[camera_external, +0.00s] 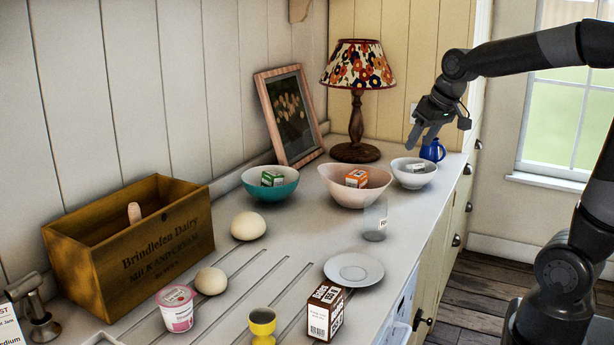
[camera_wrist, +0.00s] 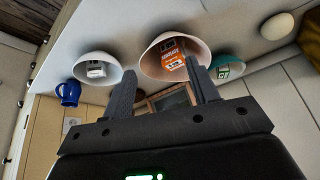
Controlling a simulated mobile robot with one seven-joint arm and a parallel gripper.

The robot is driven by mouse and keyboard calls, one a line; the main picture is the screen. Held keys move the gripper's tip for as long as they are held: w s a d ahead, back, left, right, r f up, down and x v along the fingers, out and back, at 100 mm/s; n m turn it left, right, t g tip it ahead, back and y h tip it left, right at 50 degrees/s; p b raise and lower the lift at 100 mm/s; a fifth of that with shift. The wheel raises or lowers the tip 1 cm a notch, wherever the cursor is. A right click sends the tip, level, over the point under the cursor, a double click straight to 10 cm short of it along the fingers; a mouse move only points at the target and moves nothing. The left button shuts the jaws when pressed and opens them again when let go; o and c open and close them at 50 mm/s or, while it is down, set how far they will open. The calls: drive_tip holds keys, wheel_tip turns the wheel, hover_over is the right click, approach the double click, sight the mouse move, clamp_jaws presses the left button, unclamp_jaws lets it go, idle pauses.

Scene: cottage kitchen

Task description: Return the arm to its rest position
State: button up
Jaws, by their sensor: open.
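My gripper (camera_external: 421,138) is open and empty, held in the air above the white bowl (camera_external: 414,180) at the far end of the counter. In the wrist view its two fingers (camera_wrist: 160,70) stand apart with nothing between them. The white bowl holds a small white box (camera_external: 416,167). My arm reaches in from the upper right in the outside view, and its elbow part is cut off by the frame edge.
A pink bowl (camera_external: 350,190) with an orange box, a teal bowl (camera_external: 283,191) with a green box, a blue jug (camera_external: 433,151), a lamp (camera_external: 358,100) and a glass (camera_external: 375,222) stand nearby. A wooden crate (camera_external: 160,258) is at left. Free air lies right of the counter.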

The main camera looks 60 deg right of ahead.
drive_tip(key=s+a+f+n, duration=0.1)
drive_tip(key=s+a+n, duration=0.1)
drive_tip(key=s+a, duration=0.4)
drive_tip(key=s+a+f+n+y, duration=0.1)
drive_tip(key=s+a+f+n, duration=0.1)
drive_tip(key=s+a, duration=0.5)
drive_tip(key=a, duration=0.4)
drive_tip(key=shift+a+n+t+y, duration=0.3)
drive_tip(key=shift+a+n+t, duration=0.1)
drive_tip(key=shift+c, duration=0.3)
